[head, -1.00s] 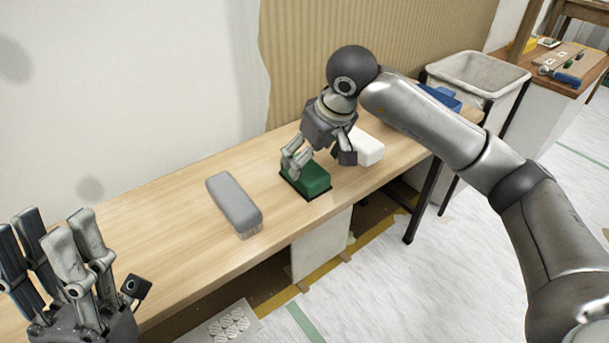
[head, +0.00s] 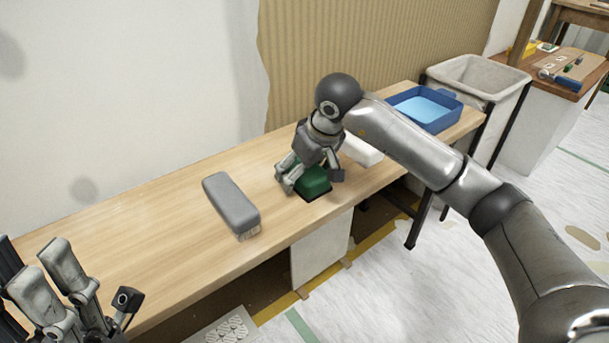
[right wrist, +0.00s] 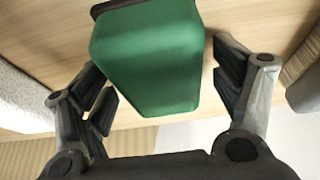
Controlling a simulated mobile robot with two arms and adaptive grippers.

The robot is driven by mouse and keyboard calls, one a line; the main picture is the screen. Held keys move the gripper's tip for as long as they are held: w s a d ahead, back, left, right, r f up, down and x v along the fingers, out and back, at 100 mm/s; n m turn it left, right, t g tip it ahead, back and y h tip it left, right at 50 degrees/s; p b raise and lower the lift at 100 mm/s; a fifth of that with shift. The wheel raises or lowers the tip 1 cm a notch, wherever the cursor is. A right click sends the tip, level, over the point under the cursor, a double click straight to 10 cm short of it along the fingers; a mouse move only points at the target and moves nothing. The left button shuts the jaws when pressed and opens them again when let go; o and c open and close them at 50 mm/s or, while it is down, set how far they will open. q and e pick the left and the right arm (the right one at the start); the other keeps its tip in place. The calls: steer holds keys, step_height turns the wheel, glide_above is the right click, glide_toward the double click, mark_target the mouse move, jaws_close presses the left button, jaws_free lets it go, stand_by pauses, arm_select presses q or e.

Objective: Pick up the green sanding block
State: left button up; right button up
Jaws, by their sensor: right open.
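The green sanding block (head: 314,180) with a dark base lies on the wooden bench, near its front edge. My right gripper (head: 310,183) is over it, fingers pointing down, and partly hides it in the head view. In the right wrist view the green block (right wrist: 150,60) sits between the spread fingers of my right gripper (right wrist: 165,95). I see a gap on the right side; on the left the fingers are close to the block, and contact cannot be told. My left gripper (head: 65,285) is at the lower left, fingers up, apart from the block and with nothing seen in it.
A grey brush (head: 232,203) lies on the bench (head: 150,235) left of the block. A white block (head: 362,150) lies just behind and right of my right gripper. A blue tray (head: 440,114) stands at the bench's far end, beside a pale bin (head: 490,75).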

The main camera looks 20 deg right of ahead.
steer(key=shift+f, duration=0.25)
stand_by(0.4)
steer(key=shift+s, duration=0.1)
steer(key=c, duration=1.2)
steer(key=shift+o, duration=0.2)
steer(key=shift+r, duration=0.1)
